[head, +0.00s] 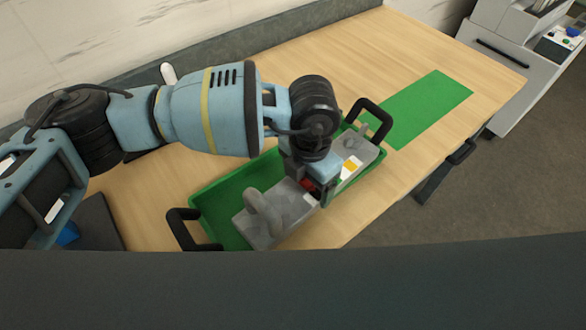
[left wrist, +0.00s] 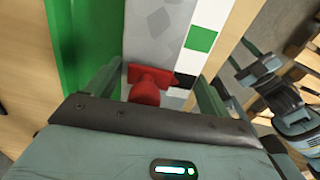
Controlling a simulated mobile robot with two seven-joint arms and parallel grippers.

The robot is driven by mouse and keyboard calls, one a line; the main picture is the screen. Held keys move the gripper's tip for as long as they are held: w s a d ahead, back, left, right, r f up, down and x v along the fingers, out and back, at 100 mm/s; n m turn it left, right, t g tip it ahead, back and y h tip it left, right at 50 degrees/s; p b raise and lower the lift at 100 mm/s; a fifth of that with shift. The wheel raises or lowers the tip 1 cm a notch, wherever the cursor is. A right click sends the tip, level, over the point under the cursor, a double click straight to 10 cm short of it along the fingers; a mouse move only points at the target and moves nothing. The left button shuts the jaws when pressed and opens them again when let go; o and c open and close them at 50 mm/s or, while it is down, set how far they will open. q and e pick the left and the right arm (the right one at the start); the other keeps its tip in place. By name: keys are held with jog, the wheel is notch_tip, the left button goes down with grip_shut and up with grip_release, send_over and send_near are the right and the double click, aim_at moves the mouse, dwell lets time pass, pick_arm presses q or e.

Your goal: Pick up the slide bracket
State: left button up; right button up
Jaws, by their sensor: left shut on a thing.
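The slide bracket appears to be the long grey piece (head: 292,206) lying along the green tray (head: 212,192). It has a grey loop at its near left end, and a white and yellow label toward its far right end. My left gripper (head: 318,190) points down over its middle and is shut on it. In the left wrist view, the grey surface (left wrist: 157,35) lies between the two spread fingers, with a red knob (left wrist: 147,88) in the middle. The fingertip contact is partly hidden.
The tray has black handles at its near left (head: 183,222) and far right (head: 377,113) ends. It stands on the wooden table (head: 300,55) close to the front edge. A flat green mat (head: 428,108) lies farther right. A grey cabinet (head: 510,75) stands beyond the table.

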pick_arm(q)
jog(key=s+d+r, duration=0.1)
jog(key=s+d, duration=0.6)
jog(key=shift+s+d+b, duration=0.3)
jog(key=shift+s+b, duration=0.05)
jog(key=shift+s, duration=0.05)
jog(key=shift+d+r, duration=0.1)
